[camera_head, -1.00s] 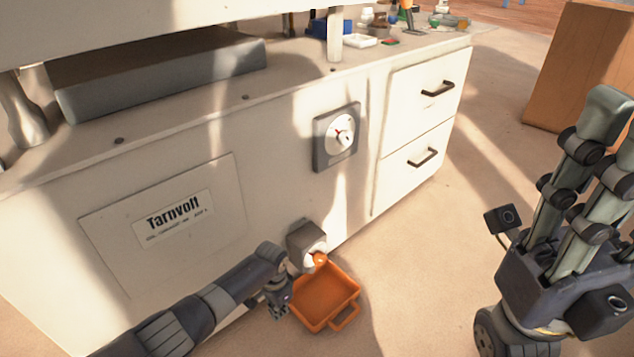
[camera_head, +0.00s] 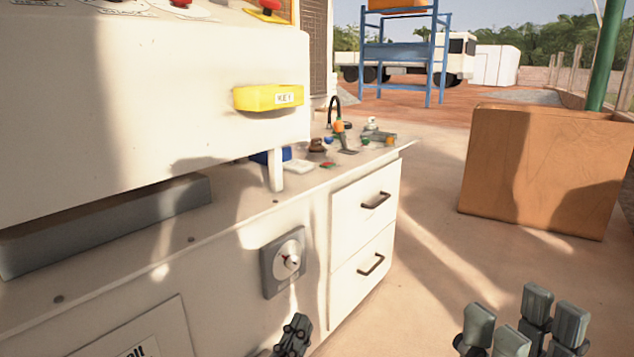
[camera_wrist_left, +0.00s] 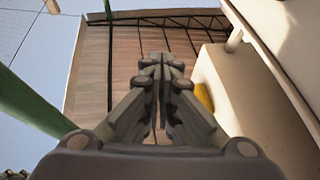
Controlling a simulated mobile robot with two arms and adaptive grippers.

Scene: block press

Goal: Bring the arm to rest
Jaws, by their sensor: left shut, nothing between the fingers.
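My left gripper (camera_head: 298,322) shows at the bottom of the head view, in front of the cabinet's lower front, below the dial. In the left wrist view its fingers (camera_wrist_left: 161,68) meet at the tips with nothing between them. My right gripper (camera_head: 524,312) shows at the lower right of the head view, above the floor. Its fingertips stand apart and hold nothing visible. The rest of both arms is mostly out of the head view.
The white cabinet (camera_head: 222,272) fills the left. It carries a dial (camera_head: 288,262), two drawers (camera_head: 365,215) with handles and a yellow KEY box (camera_head: 268,97) above. Small items crowd the counter's far end. A large brown box (camera_head: 545,170) stands right. Floor between is clear.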

